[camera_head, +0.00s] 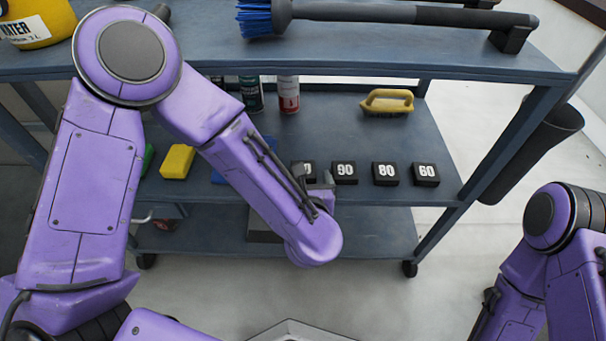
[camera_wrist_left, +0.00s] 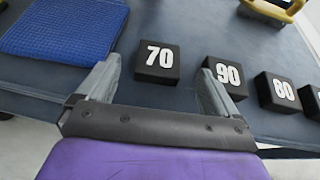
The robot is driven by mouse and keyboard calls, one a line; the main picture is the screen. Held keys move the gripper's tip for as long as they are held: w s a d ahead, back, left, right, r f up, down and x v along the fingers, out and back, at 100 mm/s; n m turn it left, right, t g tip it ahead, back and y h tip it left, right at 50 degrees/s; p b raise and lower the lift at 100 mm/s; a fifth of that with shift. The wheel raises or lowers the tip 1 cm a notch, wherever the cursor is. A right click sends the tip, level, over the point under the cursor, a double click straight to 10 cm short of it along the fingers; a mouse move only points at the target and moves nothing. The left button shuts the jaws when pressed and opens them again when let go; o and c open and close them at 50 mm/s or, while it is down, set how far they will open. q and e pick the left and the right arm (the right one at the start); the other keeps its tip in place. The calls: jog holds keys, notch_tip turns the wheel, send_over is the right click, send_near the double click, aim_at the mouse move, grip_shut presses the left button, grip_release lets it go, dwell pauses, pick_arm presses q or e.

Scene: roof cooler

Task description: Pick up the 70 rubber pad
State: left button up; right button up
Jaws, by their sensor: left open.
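The 70 rubber pad (camera_wrist_left: 158,64) is a small black block with white digits on the shelf. It shows in the left wrist view between and slightly beyond the fingertips of my left gripper (camera_wrist_left: 157,78). The gripper is open and empty, its right fingertip near the 90 pad (camera_wrist_left: 227,80); I cannot tell whether they touch. In the head view my left forearm and wrist partly hide the 70 pad (camera_head: 306,168) and most of the gripper. My right gripper is out of view; only its arm shows at lower right.
Right of the 90 pad stand the 80 pad (camera_head: 386,174) and the 60 pad (camera_head: 426,174). A blue cloth (camera_wrist_left: 66,38) lies left of the 70 pad. A yellow sponge (camera_head: 177,161), a yellow-handled brush (camera_head: 387,102) and cans (camera_head: 289,95) share the shelf. The upper shelf (camera_head: 400,55) overhangs its back.

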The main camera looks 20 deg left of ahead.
aim_at(310, 165)
pick_arm(q)
jog(key=x, duration=0.3)
jog(key=shift+w+f+b, duration=0.15)
jog(key=shift+f+b, duration=0.1)
jog(key=shift+b, duration=0.05)
jog(key=c, duration=1.1)
jog(key=shift+r, duration=0.15)
